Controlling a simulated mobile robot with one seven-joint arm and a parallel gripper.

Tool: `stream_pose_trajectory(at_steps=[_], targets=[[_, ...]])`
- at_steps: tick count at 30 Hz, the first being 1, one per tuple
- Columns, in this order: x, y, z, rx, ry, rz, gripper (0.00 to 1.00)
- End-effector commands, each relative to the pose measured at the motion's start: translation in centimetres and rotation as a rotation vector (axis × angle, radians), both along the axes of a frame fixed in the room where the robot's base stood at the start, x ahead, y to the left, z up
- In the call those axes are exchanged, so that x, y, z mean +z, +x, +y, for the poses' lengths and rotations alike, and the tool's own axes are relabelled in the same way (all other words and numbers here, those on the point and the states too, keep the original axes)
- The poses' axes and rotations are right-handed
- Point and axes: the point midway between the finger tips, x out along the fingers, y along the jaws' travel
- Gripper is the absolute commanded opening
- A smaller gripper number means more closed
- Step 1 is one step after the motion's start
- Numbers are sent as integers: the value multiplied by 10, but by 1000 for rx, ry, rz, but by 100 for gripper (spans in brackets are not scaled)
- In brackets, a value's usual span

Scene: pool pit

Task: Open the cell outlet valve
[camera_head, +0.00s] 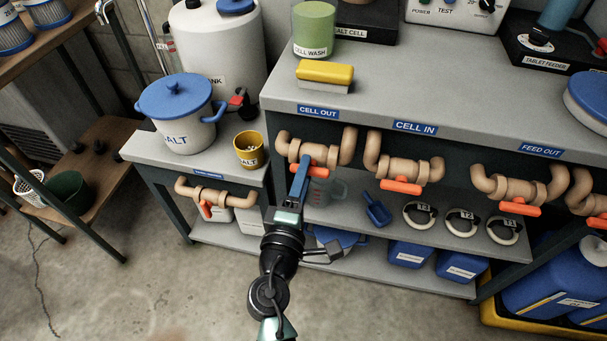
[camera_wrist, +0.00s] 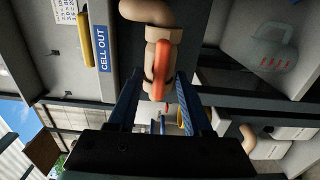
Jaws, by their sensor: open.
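The cell outlet valve is the tan pipe loop (camera_head: 345,148) under the blue CELL OUT label (camera_head: 317,112), at the bench's front edge. Its orange handle (camera_head: 318,171) lies roughly along the pipe and is partly hidden by my gripper (camera_head: 301,168). In the wrist view, the orange handle (camera_wrist: 161,68) is in front of my gripper (camera_wrist: 157,78), between the two blue fingers. The fingers are apart, one on each side of the handle. I cannot tell whether either finger touches it. The CELL OUT label (camera_wrist: 103,48) also shows there.
The CELL IN valve handle (camera_head: 401,187) and FEED OUT valve handle (camera_head: 519,208) are to the right. A lower-left valve (camera_head: 205,209) has its handle angled down. A blue scoop (camera_head: 377,211) and jug (camera_head: 325,192) are on the shelf behind. The floor in front is clear.

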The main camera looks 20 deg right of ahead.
Motion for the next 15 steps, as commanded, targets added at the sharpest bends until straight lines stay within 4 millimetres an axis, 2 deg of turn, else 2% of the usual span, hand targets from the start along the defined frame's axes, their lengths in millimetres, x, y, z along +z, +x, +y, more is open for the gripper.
stream_pose_trajectory(at_steps=[5,15], targets=[[-1,-13,9,3,-2,3,50],[-2,-73,50,5,-1,4,50]])
